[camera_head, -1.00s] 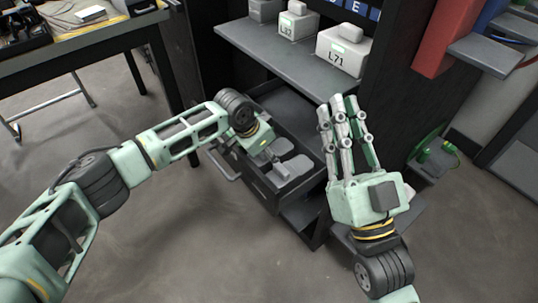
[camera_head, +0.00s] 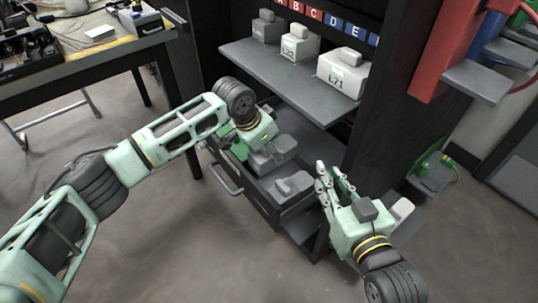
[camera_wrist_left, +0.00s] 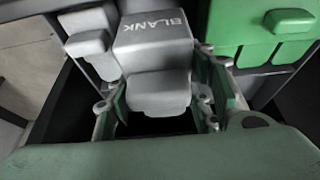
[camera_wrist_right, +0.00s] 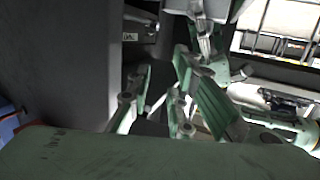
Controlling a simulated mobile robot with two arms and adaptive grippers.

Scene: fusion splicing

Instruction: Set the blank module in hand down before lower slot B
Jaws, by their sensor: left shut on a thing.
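The grey blank module (camera_wrist_left: 152,42), marked BLANK, is in my left gripper (camera_wrist_left: 158,100). Its fingers are shut on the module's rounded handle. In the head view the left gripper (camera_head: 262,150) is over the open drawer, with the held module (camera_head: 278,150) under and beside its fingers. Whether the module touches the drawer cannot be told. Letter B (camera_head: 297,6) shows on the label strip at the top; the lower slot below it is hidden. My right gripper (camera_head: 335,178) is open and empty to the right of the drawer; its spread fingers also show in the right wrist view (camera_wrist_right: 168,85).
Another grey module (camera_head: 293,186) lies in the open drawer (camera_head: 258,200). A green module (camera_wrist_left: 260,30) is beside the held one. The shelf (camera_head: 285,80) above holds several grey modules, including L71 (camera_head: 342,75). A workbench (camera_head: 90,55) stands at the left.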

